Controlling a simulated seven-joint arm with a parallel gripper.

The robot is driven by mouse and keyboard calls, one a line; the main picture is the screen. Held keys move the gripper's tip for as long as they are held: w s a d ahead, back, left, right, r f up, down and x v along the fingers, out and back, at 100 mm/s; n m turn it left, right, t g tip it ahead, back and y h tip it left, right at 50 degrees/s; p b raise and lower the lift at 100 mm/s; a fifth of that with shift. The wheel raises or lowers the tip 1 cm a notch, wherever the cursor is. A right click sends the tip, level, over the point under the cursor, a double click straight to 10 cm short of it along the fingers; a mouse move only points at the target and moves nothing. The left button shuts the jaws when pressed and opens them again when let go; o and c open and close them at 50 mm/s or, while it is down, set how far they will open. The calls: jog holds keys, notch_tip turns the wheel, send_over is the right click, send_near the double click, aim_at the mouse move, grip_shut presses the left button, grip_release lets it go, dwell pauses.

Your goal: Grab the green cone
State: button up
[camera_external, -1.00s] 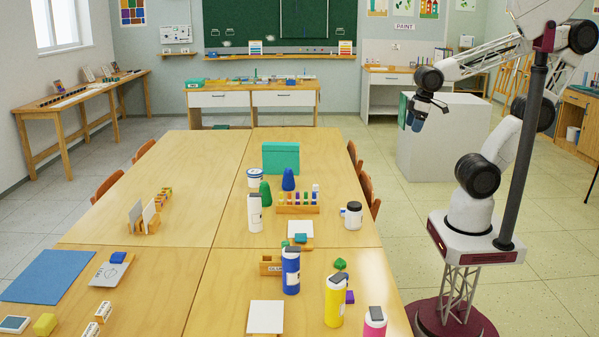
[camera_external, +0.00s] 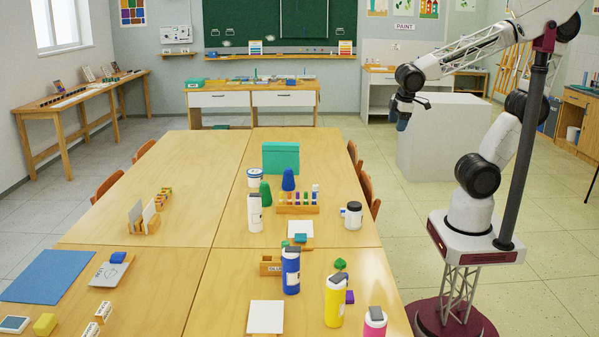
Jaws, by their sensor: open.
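The green cone (camera_external: 265,193) stands upright on the right-hand table, partly hidden by a white bottle (camera_external: 255,214) in front of it. A blue cone (camera_external: 288,179) stands just to its right and a little behind. My gripper (camera_external: 401,122) is in the air beyond the table's right edge, well to the right of the green cone and apart from it. It is open and holds nothing that I can see, though its fingers are small and dark in this view.
A white tub (camera_external: 255,178) and a teal box (camera_external: 281,158) stand behind the green cone. A rack of coloured pieces (camera_external: 298,208) is to its right, and a white jar (camera_external: 353,215) is near the right edge. Chairs line that edge. The table's far end is clear.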

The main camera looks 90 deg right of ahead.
jog(key=w+d+f+n+g+h, duration=0.1)
jog(key=w+d+n+h, duration=0.1)
jog(key=w, duration=0.5)
jog(key=w+d+f+n+h, duration=0.1)
jog(key=w+d+n+h, duration=0.15)
jog(key=w, duration=0.45)
jog(key=n+t+h, duration=0.2)
jog(key=n+h, duration=0.3)
jog(key=n, duration=0.5)
send_near(265, 184)
jog(key=s+d+r, duration=0.6)
jog(key=s+r, duration=0.2)
jog(key=s, duration=0.3)
jog(key=w+a+f+n+t+h, duration=0.2)
jog(key=w+f+n, duration=0.4)
jog(key=w+f, duration=0.4)
jog(key=shift+w+a+f+t, duration=0.35)
jog(key=shift+a+f+t, duration=0.1)
jog(key=shift+f+t, duration=0.05)
jog(key=shift+x, duration=1.35)
jog(key=shift+x, duration=2.6)
